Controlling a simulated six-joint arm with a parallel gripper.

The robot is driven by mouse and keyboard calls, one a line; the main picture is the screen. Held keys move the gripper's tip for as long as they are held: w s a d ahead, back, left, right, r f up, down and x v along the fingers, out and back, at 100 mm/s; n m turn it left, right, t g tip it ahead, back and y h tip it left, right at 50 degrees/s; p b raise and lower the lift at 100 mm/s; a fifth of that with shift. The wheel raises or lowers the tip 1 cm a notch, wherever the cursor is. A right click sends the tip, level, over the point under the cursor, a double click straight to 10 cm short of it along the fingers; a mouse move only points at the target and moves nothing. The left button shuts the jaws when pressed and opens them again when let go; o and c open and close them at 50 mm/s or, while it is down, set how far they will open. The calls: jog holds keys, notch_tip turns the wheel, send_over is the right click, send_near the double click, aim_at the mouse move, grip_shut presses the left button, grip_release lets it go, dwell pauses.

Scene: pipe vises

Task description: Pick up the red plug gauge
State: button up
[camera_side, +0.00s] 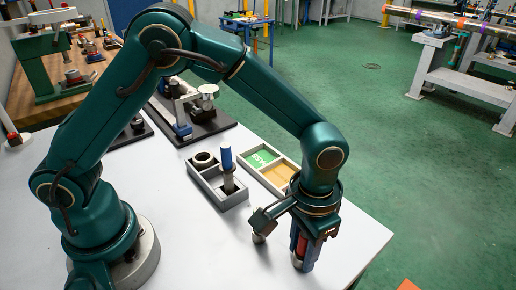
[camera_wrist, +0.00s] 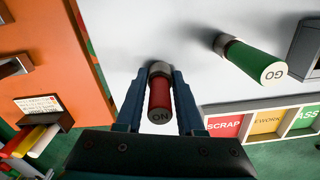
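The red plug gauge (camera_wrist: 159,94) stands upright between the two blue fingers of my gripper (camera_wrist: 162,78) in the wrist view. The lettered end of its red handle faces the camera and its steel end is at the white table. In the side view my gripper (camera_side: 303,247) is low over the table's right part, and a strip of the red gauge (camera_side: 301,245) shows between the fingers. The fingers stand close on both sides; whether they press on the handle is unclear.
A green plug gauge (camera_wrist: 252,61) marked GO stands to the right in the wrist view. A tray with labelled compartments (camera_wrist: 233,108) and a grey box (camera_side: 238,197) holding a blue-handled gauge (camera_side: 226,158) are nearby. An orange panel (camera_wrist: 45,65) lies left in the wrist view.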

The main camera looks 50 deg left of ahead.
grip_shut()
jog(key=shift+r, duration=0.1)
